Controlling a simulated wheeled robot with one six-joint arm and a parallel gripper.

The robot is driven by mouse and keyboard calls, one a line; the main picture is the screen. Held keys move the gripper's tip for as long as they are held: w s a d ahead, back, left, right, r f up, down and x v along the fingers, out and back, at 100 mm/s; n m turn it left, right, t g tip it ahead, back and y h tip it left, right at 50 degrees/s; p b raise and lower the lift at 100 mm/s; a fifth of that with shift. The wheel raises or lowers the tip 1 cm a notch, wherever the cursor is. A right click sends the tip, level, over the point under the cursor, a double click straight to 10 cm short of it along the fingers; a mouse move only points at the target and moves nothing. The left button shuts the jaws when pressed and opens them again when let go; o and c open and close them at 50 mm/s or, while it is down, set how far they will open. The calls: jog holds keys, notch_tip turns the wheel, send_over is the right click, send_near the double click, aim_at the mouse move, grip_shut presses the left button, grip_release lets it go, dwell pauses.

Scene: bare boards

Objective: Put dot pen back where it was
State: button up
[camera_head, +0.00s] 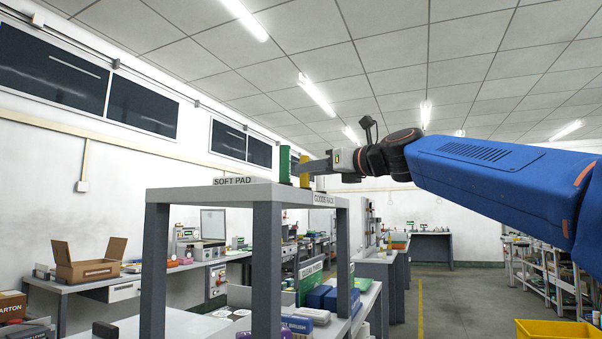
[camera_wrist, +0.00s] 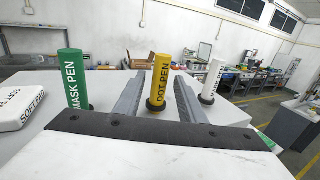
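The dot pen (camera_wrist: 160,85) is a yellow cylinder with a dark base, upright between my gripper's two fingers in the wrist view. It also shows as a yellow upright shape (camera_head: 305,170) at the fingertips in the head view. My gripper (camera_wrist: 161,80) reaches in level over the white board top (camera_head: 215,194), its fingers apart with a narrow gap visible beside the pen. The green mask pen (camera_wrist: 75,80) stands left of the left finger, and a white pen (camera_wrist: 211,80) stands to the right. The dot pen appears to stand in line with them.
A white soft pad box (camera_wrist: 20,108) lies on the board at the left. Beyond are workbenches (camera_wrist: 255,75), an open carton (camera_head: 90,262) and a yellow bin (camera_head: 555,329). Aisle floor is clear.

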jog(key=v, duration=0.5)
jog(key=shift+s+d, duration=0.1)
jog(key=shift+s, duration=0.05)
jog(key=shift+s+d, duration=0.1)
dwell(0.3)
